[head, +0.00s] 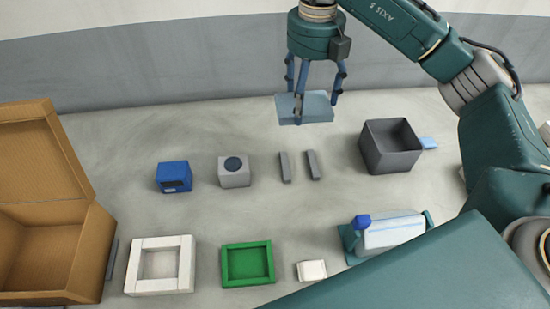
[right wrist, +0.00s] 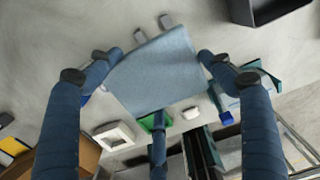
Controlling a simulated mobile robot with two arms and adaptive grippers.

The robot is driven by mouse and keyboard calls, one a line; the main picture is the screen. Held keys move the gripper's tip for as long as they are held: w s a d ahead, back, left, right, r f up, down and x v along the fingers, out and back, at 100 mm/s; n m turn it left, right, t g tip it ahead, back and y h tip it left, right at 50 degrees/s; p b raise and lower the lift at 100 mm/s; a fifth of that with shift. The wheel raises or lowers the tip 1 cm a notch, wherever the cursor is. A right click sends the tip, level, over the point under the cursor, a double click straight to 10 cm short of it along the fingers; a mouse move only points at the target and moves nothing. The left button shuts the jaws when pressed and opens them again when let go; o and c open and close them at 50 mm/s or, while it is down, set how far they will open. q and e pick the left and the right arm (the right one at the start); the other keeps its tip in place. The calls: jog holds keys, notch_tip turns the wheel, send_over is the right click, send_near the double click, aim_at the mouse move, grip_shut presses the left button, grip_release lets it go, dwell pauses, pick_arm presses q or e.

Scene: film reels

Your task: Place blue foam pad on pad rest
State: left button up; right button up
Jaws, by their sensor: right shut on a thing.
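The blue foam pad (head: 310,107) is a flat, light blue slab. My right gripper (head: 316,99) has its fingers around the pad and holds it in the air. In the right wrist view the pad (right wrist: 160,72) lies between the fingers, tilted in the picture, and hides part of the floor behind it. Two short grey bars, which look like the pad rest (head: 285,167), stand side by side below the pad in the head view. Nothing lies on them. They also show beyond the pad's upper edge in the right wrist view (right wrist: 165,21). My left gripper is out of view.
A dark grey open bin (head: 391,147) stands right of the bars. A green tray (head: 248,263), white frame (head: 160,265) and cardboard box (head: 75,245) are nearer. Floor around the bars is clear.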

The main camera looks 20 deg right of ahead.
jog(key=f, duration=0.6)
jog(key=f+p, duration=0.1)
jog(key=f, duration=1.2)
jog(key=shift+s+d+f, duration=0.15)
jog(key=shift+d+f, duration=0.1)
jog(key=shift+f, duration=0.05)
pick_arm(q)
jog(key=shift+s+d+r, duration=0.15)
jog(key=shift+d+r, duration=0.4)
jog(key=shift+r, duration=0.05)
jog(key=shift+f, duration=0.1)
pick_arm(e)
jog(key=o, duration=0.5)
jog(key=shift+f, duration=0.15)
jog(key=o, duration=0.5)
jog(key=shift+c, duration=0.2)
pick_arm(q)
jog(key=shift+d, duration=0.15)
